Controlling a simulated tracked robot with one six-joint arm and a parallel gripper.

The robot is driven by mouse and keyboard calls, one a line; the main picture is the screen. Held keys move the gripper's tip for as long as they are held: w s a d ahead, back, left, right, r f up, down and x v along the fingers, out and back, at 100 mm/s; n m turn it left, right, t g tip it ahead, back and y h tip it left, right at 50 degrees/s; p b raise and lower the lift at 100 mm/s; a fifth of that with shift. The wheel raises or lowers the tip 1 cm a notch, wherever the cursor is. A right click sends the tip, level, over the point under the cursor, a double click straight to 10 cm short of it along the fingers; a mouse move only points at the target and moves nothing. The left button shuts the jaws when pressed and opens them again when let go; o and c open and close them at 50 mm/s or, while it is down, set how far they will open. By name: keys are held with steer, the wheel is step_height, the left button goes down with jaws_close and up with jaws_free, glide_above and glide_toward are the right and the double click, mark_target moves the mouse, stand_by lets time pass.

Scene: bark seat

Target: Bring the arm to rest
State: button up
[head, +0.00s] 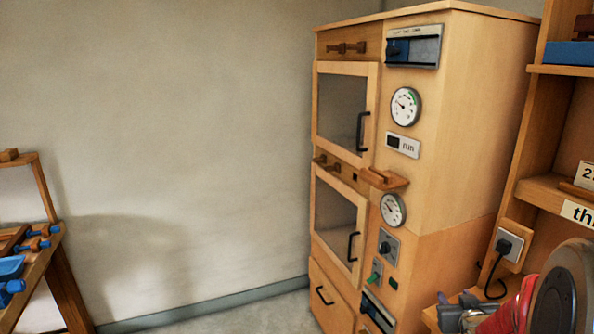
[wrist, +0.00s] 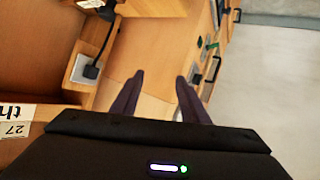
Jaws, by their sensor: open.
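My gripper shows in the wrist view (wrist: 160,85), with its two dark fingers apart and nothing between them. Beyond the fingers is the wooden side of a tall cabinet. In the head view, part of my arm shows at the lower right corner, near the shelf unit. The gripper's fingertips cannot be made out clearly there.
The tall wooden cabinet (head: 460,130) has two glass doors, dials and handles. A shelf unit (head: 535,130) stands at the right, with a plugged-in socket (head: 510,245). A wooden bench (head: 45,265) with blue tools is at far left. Floor between is clear.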

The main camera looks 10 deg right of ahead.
steer(key=s+a+r+g+y, duration=0.1)
steer(key=s+a+r+g, duration=0.15)
steer(key=a, duration=0.65)
steer(key=s+a+r+g+y, duration=0.1)
steer(key=s+a+r, duration=0.3)
steer(key=a, duration=0.5)
steer(key=s+a+r+n+g+y, duration=0.1)
steer(key=s+a+n+g+y, duration=0.1)
steer(key=s+a, duration=1.2)
steer(key=shift+r+g+y, duration=0.35)
steer(key=shift+g+y, duration=0.1)
steer(key=shift+y, duration=0.35)
steer(key=shift+s, duration=0.1)
